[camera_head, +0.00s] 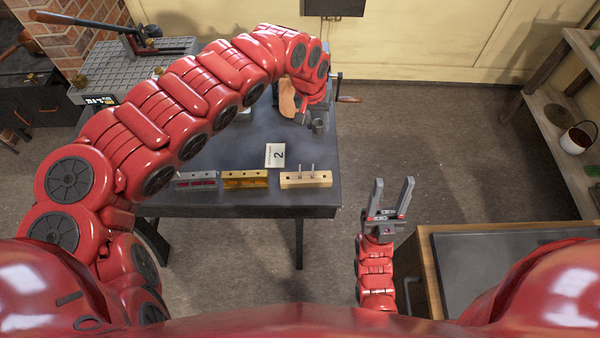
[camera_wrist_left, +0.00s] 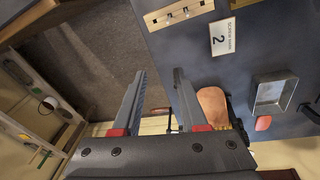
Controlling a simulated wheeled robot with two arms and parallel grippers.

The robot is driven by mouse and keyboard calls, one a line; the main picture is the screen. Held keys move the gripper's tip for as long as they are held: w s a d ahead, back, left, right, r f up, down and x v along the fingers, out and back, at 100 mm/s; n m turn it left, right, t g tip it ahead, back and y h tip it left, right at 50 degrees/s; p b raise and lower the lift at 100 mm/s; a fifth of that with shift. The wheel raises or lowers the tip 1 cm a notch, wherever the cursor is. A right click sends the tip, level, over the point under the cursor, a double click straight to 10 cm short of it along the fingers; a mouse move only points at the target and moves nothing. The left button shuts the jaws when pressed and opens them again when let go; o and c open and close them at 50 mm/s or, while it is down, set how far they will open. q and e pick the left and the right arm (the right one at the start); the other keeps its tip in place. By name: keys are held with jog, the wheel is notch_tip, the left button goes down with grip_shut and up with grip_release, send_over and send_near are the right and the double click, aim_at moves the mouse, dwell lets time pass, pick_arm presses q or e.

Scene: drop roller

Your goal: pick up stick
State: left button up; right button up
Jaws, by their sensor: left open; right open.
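Thin grey sticks (camera_head: 313,169) stand upright in a pale wooden block (camera_head: 291,180) at the right front of the dark table (camera_head: 230,148). The block (camera_wrist_left: 160,18) also shows at the top of the left wrist view, with small sticks (camera_wrist_left: 187,13) in it. My left gripper (camera_head: 318,124) is beyond the block, near the table's right edge. In the left wrist view its two fingers (camera_wrist_left: 159,73) are apart with nothing between them. My right gripper (camera_head: 393,182) is open and empty, pointing up, right of the table and apart from it.
A yellow block (camera_head: 245,173) and a grey-red block (camera_head: 195,175) stand left of the pale one. A card marked 2 (camera_head: 275,155) lies behind. A metal tray (camera_wrist_left: 274,95) is on the table. A wooden cabinet (camera_head: 432,262) is front right. Floor between is clear.

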pick_arm(q)
jog(key=shift+g+y, duration=0.5)
jog(key=shift+y, duration=0.3)
jog(key=s+a+f+b, duration=0.1)
jog(key=f+b, duration=0.1)
jog(key=s+a+f+b, duration=0.1)
jog(key=a+f+b, duration=0.1)
jog(key=s+a+f+b, duration=0.1)
jog(key=f+b, duration=0.1)
jog(key=f, duration=0.1)
jog(key=shift+a, duration=0.3)
notch_tip(320, 180, down, 5)
jog(key=shift+d+r+p, duration=0.1)
jog(key=shift+d+p, duration=0.05)
jog(key=shift+p, duration=0.4)
jog(key=shift+f, duration=0.55)
notch_tip(320, 180, down, 4)
jog(key=shift+s+f+p, duration=0.1)
jog(key=shift+p, duration=0.8)
jog(key=shift+f, duration=0.5)
grip_shut()
